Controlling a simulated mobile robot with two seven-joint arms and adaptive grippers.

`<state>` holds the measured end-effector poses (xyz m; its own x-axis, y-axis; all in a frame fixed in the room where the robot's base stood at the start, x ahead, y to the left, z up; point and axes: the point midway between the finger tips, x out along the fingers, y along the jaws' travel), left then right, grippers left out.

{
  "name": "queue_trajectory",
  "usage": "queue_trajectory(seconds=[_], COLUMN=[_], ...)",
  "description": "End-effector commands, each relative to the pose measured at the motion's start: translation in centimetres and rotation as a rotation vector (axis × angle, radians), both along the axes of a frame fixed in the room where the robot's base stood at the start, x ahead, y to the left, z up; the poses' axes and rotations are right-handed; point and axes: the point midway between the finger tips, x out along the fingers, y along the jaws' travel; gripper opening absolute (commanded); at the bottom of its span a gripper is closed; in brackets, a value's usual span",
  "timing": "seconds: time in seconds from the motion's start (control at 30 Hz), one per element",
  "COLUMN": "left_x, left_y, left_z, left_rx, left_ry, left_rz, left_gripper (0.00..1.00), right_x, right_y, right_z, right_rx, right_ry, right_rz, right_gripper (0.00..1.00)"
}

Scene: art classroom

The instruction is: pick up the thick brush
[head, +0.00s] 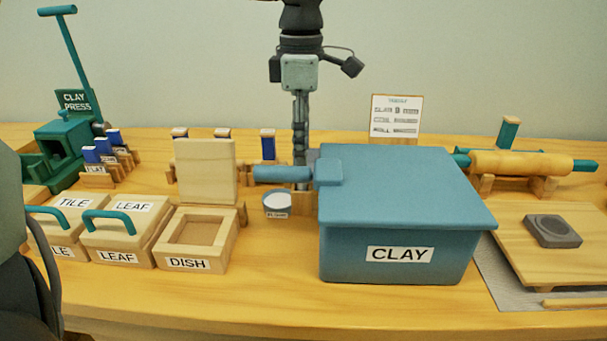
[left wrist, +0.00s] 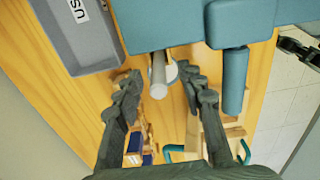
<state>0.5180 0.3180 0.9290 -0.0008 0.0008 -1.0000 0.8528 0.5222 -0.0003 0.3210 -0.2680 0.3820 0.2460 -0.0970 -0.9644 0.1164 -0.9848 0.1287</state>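A thick, pale grey cylinder with a tan end, seemingly the thick brush (left wrist: 158,76), shows nearly end-on in the left wrist view. My left gripper (left wrist: 160,88) is open, one finger on each side of it, with a gap on both sides. In the head view my left gripper (head: 301,150) points down behind the blue lid handle, seen side-on. The brush cannot be made out there. A dark jointed part at the upper right edge of the left wrist view looks like my right gripper (left wrist: 300,50), cut off by the frame.
The blue CLAY bin (head: 400,220) with its side handle (head: 283,174) stands close to the left gripper. A grey tub (left wrist: 95,50) lies beyond the bin. Wooden TILE, LEAF and DISH boxes (head: 190,265) stand left.

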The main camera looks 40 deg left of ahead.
Motion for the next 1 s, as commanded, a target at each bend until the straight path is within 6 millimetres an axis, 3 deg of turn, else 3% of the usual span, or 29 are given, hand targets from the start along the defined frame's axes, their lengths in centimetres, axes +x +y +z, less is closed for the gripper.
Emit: queue_trajectory(seconds=[0.2,0.43,0.77,1.0], left_x=[0.0,0.1,0.1,0.1], left_y=[0.0,0.0,0.0,0.0], left_z=[-2.4,-2.6,-2.6,-2.6], left_rx=[-0.001,-0.001,0.0,0.0], left_ry=[0.0,-0.002,-0.001,-0.002], left_rz=[0.001,0.002,0.001,0.001], left_gripper=[0.39,0.39,0.0,0.0], right_x=[-0.4,-0.4,-0.4,-0.5], right_y=[-0.1,-0.1,-0.1,-0.1], right_z=[-0.9,-1.0,-1.0,-1.0], right_rx=[-0.002,-0.002,-0.001,-0.001], right_ry=[0.008,0.007,0.008,0.008], right_rz=[0.003,0.003,0.003,0.003], right_gripper=[0.81,0.81,0.81,0.81])
